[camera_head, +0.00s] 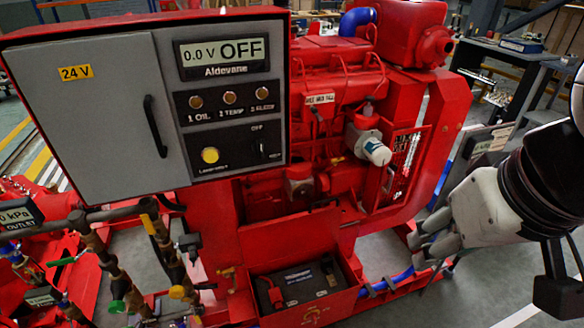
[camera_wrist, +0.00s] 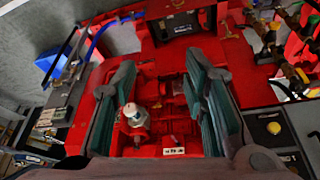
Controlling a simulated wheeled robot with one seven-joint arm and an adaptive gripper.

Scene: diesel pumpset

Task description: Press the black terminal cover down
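The black battery (camera_head: 302,290) sits in a red tray low at the centre of the head view. A small dark piece on its right side, likely the black terminal cover (camera_head: 328,268), appears to stand up; its exact tilt is too small to tell. A red cover (camera_head: 273,292) is on the battery's left. The battery also shows at the top of the wrist view (camera_wrist: 182,27), where its covers are unclear. My gripper (camera_head: 420,252) is to the right of the battery and apart from it. Its fingers (camera_wrist: 162,95) are spread in the wrist view, with nothing between them in contact.
The grey control cabinet (camera_head: 105,115) stands at the left, above the battery's level. The red engine (camera_head: 340,100) with a white filter (camera_head: 372,148) rises behind the tray. A blue hose (camera_head: 392,280) runs right of the tray. Valves and pipes (camera_head: 105,265) fill the lower left.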

